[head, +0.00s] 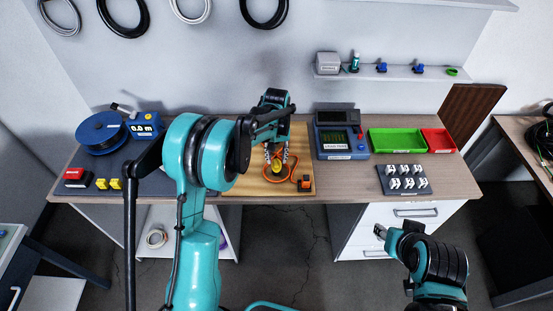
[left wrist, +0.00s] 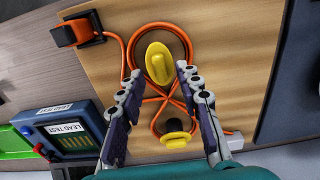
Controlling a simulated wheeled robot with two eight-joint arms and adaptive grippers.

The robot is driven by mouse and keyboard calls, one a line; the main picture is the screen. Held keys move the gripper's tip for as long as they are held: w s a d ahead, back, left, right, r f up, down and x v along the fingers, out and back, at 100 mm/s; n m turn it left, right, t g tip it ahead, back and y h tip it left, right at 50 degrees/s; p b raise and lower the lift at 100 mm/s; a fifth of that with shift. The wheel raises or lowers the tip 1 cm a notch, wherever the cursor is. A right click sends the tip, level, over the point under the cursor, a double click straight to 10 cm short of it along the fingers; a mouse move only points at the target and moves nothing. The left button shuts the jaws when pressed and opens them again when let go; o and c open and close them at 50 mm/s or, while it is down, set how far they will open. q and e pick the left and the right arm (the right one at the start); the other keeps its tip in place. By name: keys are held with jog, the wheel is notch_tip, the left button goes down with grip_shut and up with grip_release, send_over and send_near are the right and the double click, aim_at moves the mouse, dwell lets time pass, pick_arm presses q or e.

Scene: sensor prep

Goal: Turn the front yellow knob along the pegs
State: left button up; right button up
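The front yellow knob (head: 277,168) stands on a wooden board (head: 240,183), inside a loop of orange cable (head: 266,177). In the left wrist view the knob (left wrist: 158,62) is an elongated oval, lengthwise up and down. A second yellow knob (left wrist: 175,138), with a dark part, sits behind it where the cable loops again. My left gripper (head: 276,157) is open. In the left wrist view its fingertips (left wrist: 158,73) lie on either side of the front knob, with gaps showing. I cannot make out separate pegs. My right gripper (head: 380,231) is low in front of the bench, away from the board.
An orange plug (head: 304,184) sits at the board's front right. A blue lead tester (head: 341,140), green bin (head: 397,141), red bin (head: 438,140) and a tray of white parts (head: 404,181) stand to the right. A blue reel (head: 101,132) stands at the left.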

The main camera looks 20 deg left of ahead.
aim_at(276, 163)
pick_arm(q)
notch_tip(276, 163, up, 10)
jog(key=shift+r, duration=0.2)
dwell(0.4)
jog(key=s+r+m+t+b, duration=0.2)
jog(key=s+r+t+b, duration=0.15)
jog(key=s, duration=1.05)
jog(key=s+f+m+t+b, duration=0.1)
jog(key=s+f, duration=0.5)
jog(key=s, duration=0.6)
jog(key=t+b, duration=0.1)
jog(key=t, duration=0.1)
jog(key=shift+f+t, duration=0.2)
jog(key=shift+t, duration=0.15)
jog(key=shift+r, duration=0.1)
